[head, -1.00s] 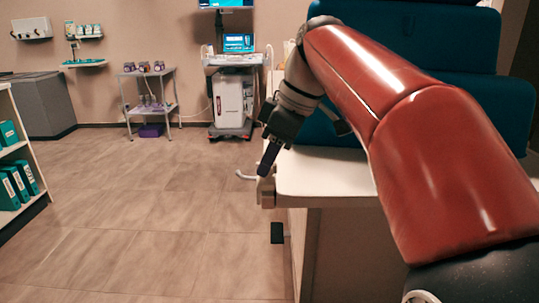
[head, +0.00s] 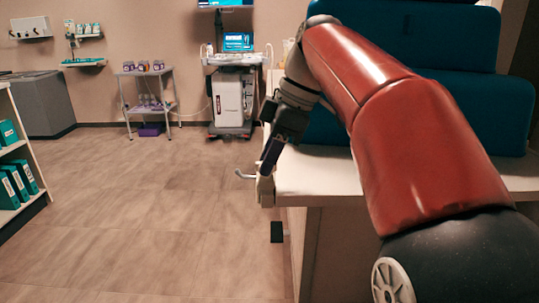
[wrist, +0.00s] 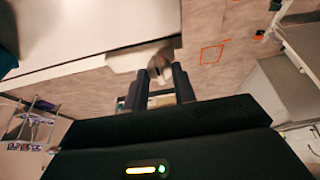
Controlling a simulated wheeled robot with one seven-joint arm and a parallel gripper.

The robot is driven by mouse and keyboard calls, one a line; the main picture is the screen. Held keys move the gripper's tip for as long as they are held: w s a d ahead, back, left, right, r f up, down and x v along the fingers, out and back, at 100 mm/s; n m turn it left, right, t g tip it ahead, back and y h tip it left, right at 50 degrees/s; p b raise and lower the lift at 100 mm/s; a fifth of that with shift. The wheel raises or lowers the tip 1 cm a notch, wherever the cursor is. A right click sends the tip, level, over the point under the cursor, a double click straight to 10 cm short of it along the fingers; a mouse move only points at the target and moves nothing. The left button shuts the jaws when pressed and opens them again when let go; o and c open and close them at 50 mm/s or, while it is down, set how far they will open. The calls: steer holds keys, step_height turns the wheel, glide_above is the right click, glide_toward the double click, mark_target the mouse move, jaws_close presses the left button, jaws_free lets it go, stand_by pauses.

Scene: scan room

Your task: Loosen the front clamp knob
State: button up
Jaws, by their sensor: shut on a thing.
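In the wrist view, my gripper (wrist: 160,84) is shut on the front clamp knob (wrist: 158,67), a small greyish piece between the fingertips at the bench edge. The fingers hide part of the knob, and the head view does not show it clearly.
The white bench top (head: 320,176) with teal cushions (head: 430,110) lies under and beside my arm. A black piece (head: 277,232) juts from the bench side below the clamp. The floor to the left is clear. A wheeled cart (head: 232,95) stands at the back.

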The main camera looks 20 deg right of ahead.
steer(key=o, duration=1)
steer(key=v, duration=0.7)
steer(key=shift+d+r, duration=0.15)
steer(key=shift+r, duration=0.25)
steer(key=shift+s, duration=0.1)
